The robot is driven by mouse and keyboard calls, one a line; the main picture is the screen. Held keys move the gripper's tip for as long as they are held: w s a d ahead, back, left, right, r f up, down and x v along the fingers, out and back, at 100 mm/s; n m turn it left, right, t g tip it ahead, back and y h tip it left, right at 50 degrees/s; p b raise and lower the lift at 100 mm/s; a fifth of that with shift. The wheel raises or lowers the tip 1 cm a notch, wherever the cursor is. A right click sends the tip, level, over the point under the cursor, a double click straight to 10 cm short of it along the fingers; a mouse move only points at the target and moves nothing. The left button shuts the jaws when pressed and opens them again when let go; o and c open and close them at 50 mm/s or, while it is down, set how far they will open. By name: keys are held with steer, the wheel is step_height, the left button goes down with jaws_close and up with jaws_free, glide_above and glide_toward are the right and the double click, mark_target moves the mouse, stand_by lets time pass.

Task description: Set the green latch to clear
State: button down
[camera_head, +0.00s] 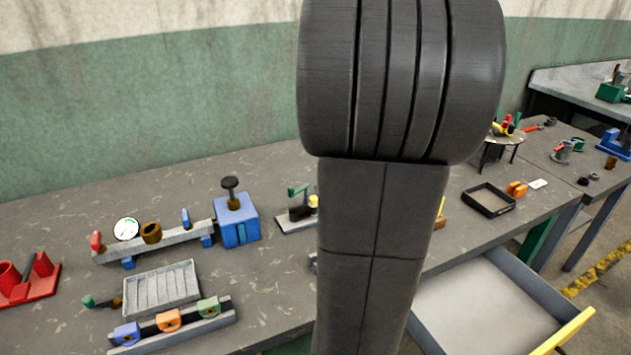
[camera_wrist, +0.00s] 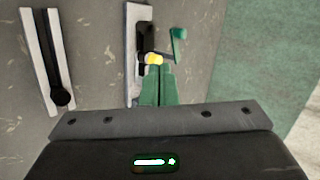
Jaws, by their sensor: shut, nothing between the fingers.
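The green latch (camera_head: 298,190) stands upright on a pale base plate (camera_head: 290,228) near the middle of the bench, beside a black part and a yellow piece (camera_head: 313,201). In the wrist view the green latch (camera_wrist: 178,46) shows at upper right of the yellow piece (camera_wrist: 153,58), with the pale plate (camera_wrist: 131,30) to the left. My gripper (camera_wrist: 157,68) is shut and empty, its green fingers together just below the yellow piece. I cannot tell whether they touch it. My arm hides the gripper in the head view. No latch marking is readable.
A blue box with a black knob (camera_head: 237,222) stands left of the latch. A pale slotted plate with a black knob (camera_wrist: 47,60) lies left in the wrist view. A black tray (camera_head: 488,201) and an open drawer (camera_head: 480,305) are at right. The green wall is behind.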

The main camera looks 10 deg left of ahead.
mark_target(290, 192)
steer(key=shift+w+a+r+p+x, duration=0.2)
steer(key=shift+r+p+x, duration=0.1)
steer(key=shift+x, duration=1.75)
steer(key=shift+w+a+r+p+x, duration=0.25)
steer(key=shift+r+x, duration=0.1)
steer(key=shift+x, duration=1.7)
steer(key=shift+w+a+r+p+x, duration=0.2)
steer(key=shift+r+p+x, duration=0.1)
steer(key=shift+x, duration=1.7)
steer(key=shift+a+m+t+h+p, duration=0.4)
steer(key=shift+a+m, duration=0.15)
steer(key=shift+m, duration=0.05)
steer(key=shift+w+a, duration=0.1)
steer(key=shift+a, duration=0.35)
steer(key=shift+d, duration=0.15)
